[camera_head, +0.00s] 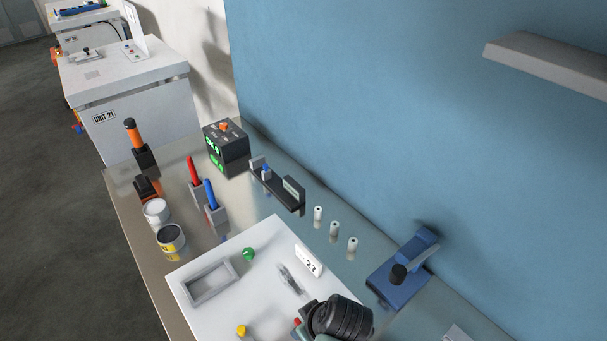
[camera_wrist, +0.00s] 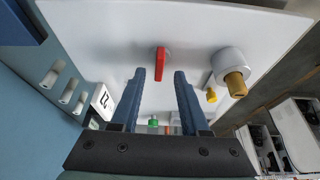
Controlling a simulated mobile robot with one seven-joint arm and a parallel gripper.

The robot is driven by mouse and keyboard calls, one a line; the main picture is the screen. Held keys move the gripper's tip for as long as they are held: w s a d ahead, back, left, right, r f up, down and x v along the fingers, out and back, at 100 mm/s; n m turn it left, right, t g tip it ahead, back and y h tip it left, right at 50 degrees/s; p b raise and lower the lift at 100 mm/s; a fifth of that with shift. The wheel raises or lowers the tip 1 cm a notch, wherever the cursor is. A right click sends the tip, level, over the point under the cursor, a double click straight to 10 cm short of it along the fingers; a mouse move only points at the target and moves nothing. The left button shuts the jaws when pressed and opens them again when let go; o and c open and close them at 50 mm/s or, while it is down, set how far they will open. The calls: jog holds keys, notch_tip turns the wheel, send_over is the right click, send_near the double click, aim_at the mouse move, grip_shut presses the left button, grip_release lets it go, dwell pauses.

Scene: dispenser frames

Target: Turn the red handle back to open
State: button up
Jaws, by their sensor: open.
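The red handle (camera_wrist: 162,60) is on the white panel, seen in the wrist view just beyond the tips of my gripper (camera_wrist: 169,72). It is closest to the left finger's tip, and the fingers appear apart from it. My gripper is open, with its two blue fingers spread and nothing between them. In the head view only a small red bit (camera_head: 296,322) shows beside my dark wrist, which hides much of that part of the white panel (camera_head: 205,318).
A white cylinder with a brass end (camera_wrist: 232,68) stands right of the handle. A yellow knob (camera_wrist: 212,96) and a green knob (camera_wrist: 153,123) are close by.

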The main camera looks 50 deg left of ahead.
jog(key=shift+x, duration=1.35)
grip_shut()
